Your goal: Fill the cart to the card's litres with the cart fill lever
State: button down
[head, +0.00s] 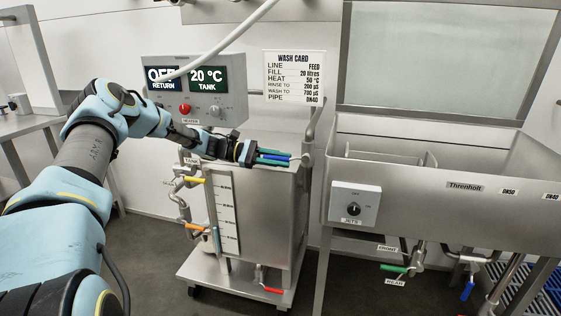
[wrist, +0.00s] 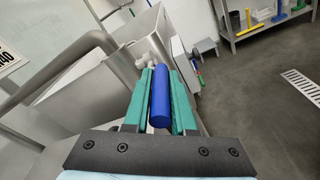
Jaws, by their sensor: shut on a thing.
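The steel wash cart (head: 268,205) stands in the middle of the head view, with a white marked scale (head: 226,215) on its front. I cannot read a level there. My gripper (head: 275,157) is above the cart's top. Its green fingers are shut on a blue handle (wrist: 160,97), which lies lengthwise between them in the wrist view. The mount of this handle is hidden, and no label on it shows. The wash card (head: 294,78) on the wall reads line FEED, fill 20 litres, heat 50 °C, pipe DN40.
A control box (head: 195,90) shows OFF and 20 °C. The cart also carries a yellow lever (head: 194,180), an orange lever (head: 195,227) and a red lever (head: 272,290). A pale hose crosses above.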

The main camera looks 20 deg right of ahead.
jog(key=shift+s+f, duration=0.25)
jog(key=shift+f, duration=0.1)
jog(key=c, duration=1)
grip_release()
jog(key=shift+c, duration=0.2)
jog(key=shift+o, duration=1.4)
jog(key=shift+d+r, duration=0.1)
jog(key=shift+r, duration=0.05)
jog(key=shift+w, duration=0.1)
jog(key=b+v, duration=0.2)
jog(key=v, duration=0.9)
